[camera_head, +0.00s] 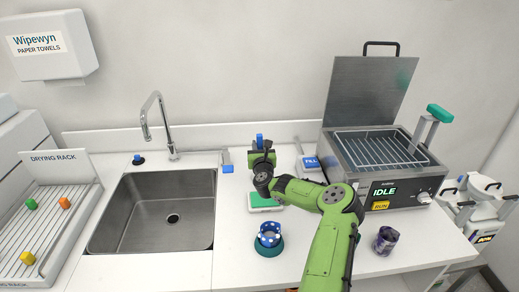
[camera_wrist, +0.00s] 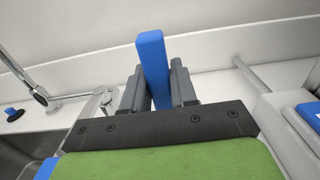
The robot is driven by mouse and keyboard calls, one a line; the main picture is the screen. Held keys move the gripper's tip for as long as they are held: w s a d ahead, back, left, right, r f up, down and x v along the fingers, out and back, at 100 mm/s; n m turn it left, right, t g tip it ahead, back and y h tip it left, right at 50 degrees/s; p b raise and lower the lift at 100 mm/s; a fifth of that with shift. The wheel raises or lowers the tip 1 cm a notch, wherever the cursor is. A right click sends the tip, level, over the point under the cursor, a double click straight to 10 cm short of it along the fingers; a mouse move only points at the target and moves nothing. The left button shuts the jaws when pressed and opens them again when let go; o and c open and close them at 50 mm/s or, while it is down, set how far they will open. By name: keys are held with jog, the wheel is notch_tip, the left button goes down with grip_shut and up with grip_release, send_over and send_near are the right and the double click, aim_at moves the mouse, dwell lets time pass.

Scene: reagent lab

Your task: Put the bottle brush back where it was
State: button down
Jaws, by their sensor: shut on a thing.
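My gripper (camera_head: 262,152) is above the counter, right of the sink and over a green-topped white pad. In the wrist view its two dark fingers (camera_wrist: 157,84) are shut on an upright blue bar (camera_wrist: 152,58). The bar's top also shows above the gripper in the head view (camera_head: 259,141). It looks like the handle of the bottle brush, but no bristles show, and its lower part is hidden by the gripper. A small blue-topped grey piece (camera_head: 227,161) stands at the sink's back right corner; I cannot tell if it is a holder.
The sink (camera_head: 150,231) and tall tap (camera_head: 147,128) are left, with a drying rack (camera_head: 78,205) beyond. A blue dotted cup (camera_head: 269,233) on a green base stands in front. A purple jar (camera_head: 385,240) and open-lidded bath (camera_head: 362,180) are right; a FILL pad (camera_head: 310,163) is behind.

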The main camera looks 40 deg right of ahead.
jog(key=shift+d+f, duration=0.1)
jog(key=shift+f, duration=0.05)
jog(key=c, duration=0.9)
grip_release()
